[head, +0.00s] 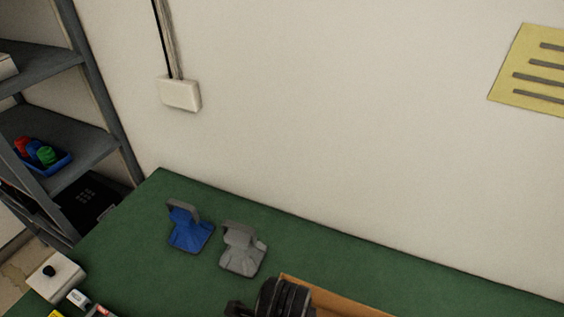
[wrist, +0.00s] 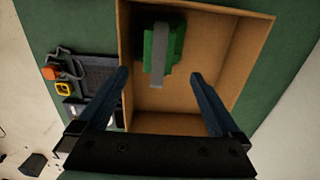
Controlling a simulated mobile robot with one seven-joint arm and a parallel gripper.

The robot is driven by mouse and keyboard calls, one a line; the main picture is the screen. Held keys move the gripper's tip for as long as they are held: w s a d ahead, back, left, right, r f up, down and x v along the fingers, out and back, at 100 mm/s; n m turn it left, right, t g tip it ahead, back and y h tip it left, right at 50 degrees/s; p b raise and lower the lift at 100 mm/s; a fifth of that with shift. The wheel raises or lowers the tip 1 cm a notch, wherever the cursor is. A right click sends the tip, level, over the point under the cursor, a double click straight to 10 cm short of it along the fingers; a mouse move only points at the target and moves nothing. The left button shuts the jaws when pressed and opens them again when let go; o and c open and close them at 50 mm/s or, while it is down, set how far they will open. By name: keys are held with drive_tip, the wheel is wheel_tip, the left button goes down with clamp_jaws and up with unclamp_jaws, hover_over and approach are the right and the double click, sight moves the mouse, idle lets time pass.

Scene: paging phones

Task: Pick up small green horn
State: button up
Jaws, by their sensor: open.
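A green horn (wrist: 162,48) with a grey bar along it lies inside a brown open box (wrist: 255,55), near the far wall in the wrist view. My gripper (wrist: 159,75) is open, its two fingers apart over the box. The green horn shows between and beyond the fingertips, and nothing is held. In the head view part of my dark arm end (head: 285,300) covers the box's left side, and the horn in the box is hidden there.
A blue horn (head: 188,228) and a grey one (head: 242,250) stand on the green table (head: 330,255). A white box with a black knob (head: 55,275) is at the left edge. Shelves at left hold a blue tray (head: 55,166) with red, blue and green items. A wall rises behind.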

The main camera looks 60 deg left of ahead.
drive_tip(key=f, duration=0.6)
drive_tip(key=shift+s+d, duration=0.1)
drive_tip(key=shift+s, duration=0.15)
drive_tip(key=shift+a+f+p, duration=0.2)
drive_tip(key=shift+f+p, duration=0.5)
drive_tip(key=shift+f, duration=2.45)
clamp_jaws()
